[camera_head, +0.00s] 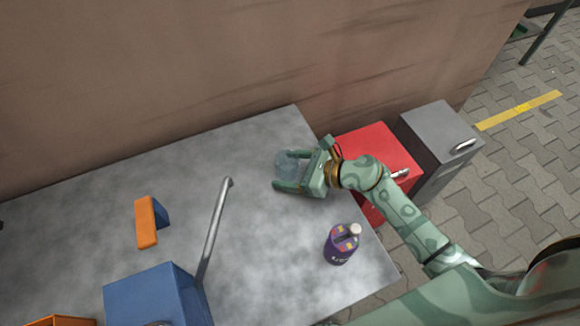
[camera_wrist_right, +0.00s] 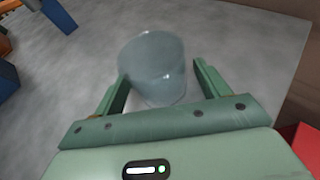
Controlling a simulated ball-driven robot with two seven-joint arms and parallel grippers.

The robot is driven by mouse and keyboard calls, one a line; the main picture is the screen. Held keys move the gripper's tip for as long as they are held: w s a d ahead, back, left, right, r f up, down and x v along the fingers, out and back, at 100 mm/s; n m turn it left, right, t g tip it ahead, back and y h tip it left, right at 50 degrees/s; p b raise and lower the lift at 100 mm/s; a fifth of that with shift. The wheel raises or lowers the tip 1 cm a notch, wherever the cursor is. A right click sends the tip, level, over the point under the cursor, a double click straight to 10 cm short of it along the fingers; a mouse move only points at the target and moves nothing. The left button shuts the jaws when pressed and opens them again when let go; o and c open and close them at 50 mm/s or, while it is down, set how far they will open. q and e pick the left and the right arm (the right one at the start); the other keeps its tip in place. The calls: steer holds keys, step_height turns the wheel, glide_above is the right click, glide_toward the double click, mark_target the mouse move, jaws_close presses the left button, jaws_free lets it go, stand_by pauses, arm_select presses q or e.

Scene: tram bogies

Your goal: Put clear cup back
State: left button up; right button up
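The clear cup (camera_head: 286,163) is near the back right of the grey table (camera_head: 255,255). My right gripper (camera_head: 282,170) reaches in from the right, with one finger on each side of the cup. In the right wrist view the cup (camera_wrist_right: 153,65) appears to stand on the table, between and partly beyond the fingertips (camera_wrist_right: 159,77). The left finger in that view overlaps the cup's edge; whether it touches is unclear. A gap shows between the cup and the right finger, so the gripper is open. My left gripper is not in view.
A purple bottle (camera_head: 341,246) stands near the table's right edge. A blue box (camera_head: 150,297), a grey rod (camera_head: 213,232) and an orange-and-blue block (camera_head: 146,222) are further left. Red (camera_head: 378,150) and grey (camera_head: 437,140) cabinets stand beyond the right edge; a wall rises behind.

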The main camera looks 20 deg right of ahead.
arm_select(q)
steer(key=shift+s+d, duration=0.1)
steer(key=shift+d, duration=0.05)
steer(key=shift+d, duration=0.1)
arm_select(e)
steer(key=shift+r, duration=0.1)
steer(key=shift+d+r, duration=0.15)
steer(key=shift+r, duration=0.05)
steer(key=p+v, duration=0.3)
steer(key=v, duration=0.8)
steer(key=shift+s+p, duration=0.15)
steer(key=shift+p, duration=0.2)
steer(key=shift+s+d, duration=0.2)
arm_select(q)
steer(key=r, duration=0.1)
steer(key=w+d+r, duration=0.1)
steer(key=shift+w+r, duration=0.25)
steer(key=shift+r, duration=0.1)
